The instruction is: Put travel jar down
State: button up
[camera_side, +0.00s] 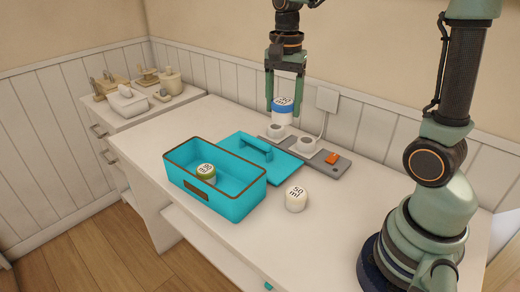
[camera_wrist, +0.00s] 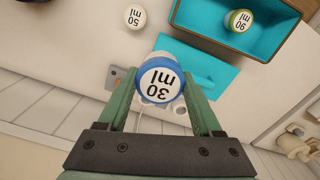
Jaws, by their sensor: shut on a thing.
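The travel jar in my gripper has a blue lid marked "30 ml" (camera_side: 282,110); its lid fills the middle of the wrist view (camera_wrist: 161,80). My gripper (camera_side: 283,108) is shut on this jar and points down, near the back wall by the grey power strip. In the wrist view the two green fingers (camera_wrist: 162,98) flank the jar. A white-lidded "50 ml" jar (camera_side: 296,199) stands on the table right of the teal box. A green-lidded "90 ml" jar (camera_wrist: 240,21) stands inside the box.
The open teal box (camera_side: 250,204) stands at the table's front. Its teal lid with a handle (camera_side: 238,146) lies behind it. A grey power strip (camera_side: 331,168) with sockets and an orange switch lies along the back. A side cabinet (camera_side: 112,121) holds bathroom items.

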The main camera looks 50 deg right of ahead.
send_over(230, 183)
jog(key=s+a, duration=0.3)
jog(key=s, duration=0.1)
jog(key=f, duration=0.1)
notch_tip(230, 183, down, 20)
jog(key=shift+a+r, duration=0.15)
jog(key=shift+r, duration=0.1)
jog(key=shift+f, duration=0.15)
jog(key=o, duration=1.4)
